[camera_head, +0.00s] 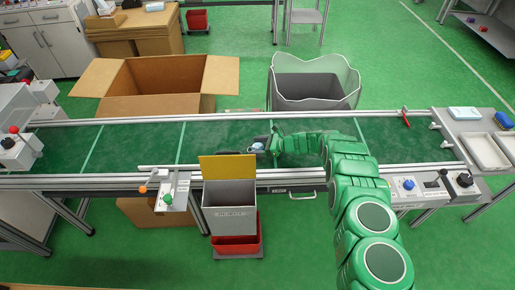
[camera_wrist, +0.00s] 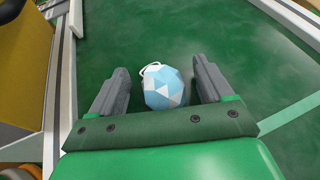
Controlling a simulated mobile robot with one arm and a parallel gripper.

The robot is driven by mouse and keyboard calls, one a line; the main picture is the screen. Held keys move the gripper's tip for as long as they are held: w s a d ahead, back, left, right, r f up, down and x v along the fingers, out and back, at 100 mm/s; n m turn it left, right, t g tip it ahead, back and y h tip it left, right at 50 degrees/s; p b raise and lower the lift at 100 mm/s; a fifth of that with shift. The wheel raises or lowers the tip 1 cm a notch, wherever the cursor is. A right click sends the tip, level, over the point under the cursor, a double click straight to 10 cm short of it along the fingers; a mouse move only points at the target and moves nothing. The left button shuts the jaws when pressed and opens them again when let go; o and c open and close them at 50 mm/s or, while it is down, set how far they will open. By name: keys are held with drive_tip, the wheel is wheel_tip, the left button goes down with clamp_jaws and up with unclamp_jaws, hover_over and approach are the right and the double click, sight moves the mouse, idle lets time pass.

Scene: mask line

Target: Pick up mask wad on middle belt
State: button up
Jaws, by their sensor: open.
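The mask wad (camera_wrist: 163,87) is a rounded light-blue and white faceted lump with a white loop at its top left. It lies on the green belt (camera_head: 225,134), and in the head view it is a small pale spot (camera_head: 257,146) near the belt's front rail. My gripper (camera_wrist: 161,78) is open, with one grey finger on each side of the wad. Gaps show between the wad and both fingers, so they appear apart from it. In the head view my gripper (camera_head: 266,145) reaches low over the belt from the right.
A grey bin with a yellow flap (camera_head: 229,195) stands at the belt's front edge, just left of my gripper. Metal rails (camera_head: 400,112) run along the belt. A large cardboard box (camera_head: 155,83) and a lined grey bin (camera_head: 312,88) stand behind. The belt's left stretch is clear.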

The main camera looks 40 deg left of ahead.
drive_tip(key=c, duration=1.1)
drive_tip(key=shift+c, duration=0.3)
drive_tip(key=shift+r, duration=0.15)
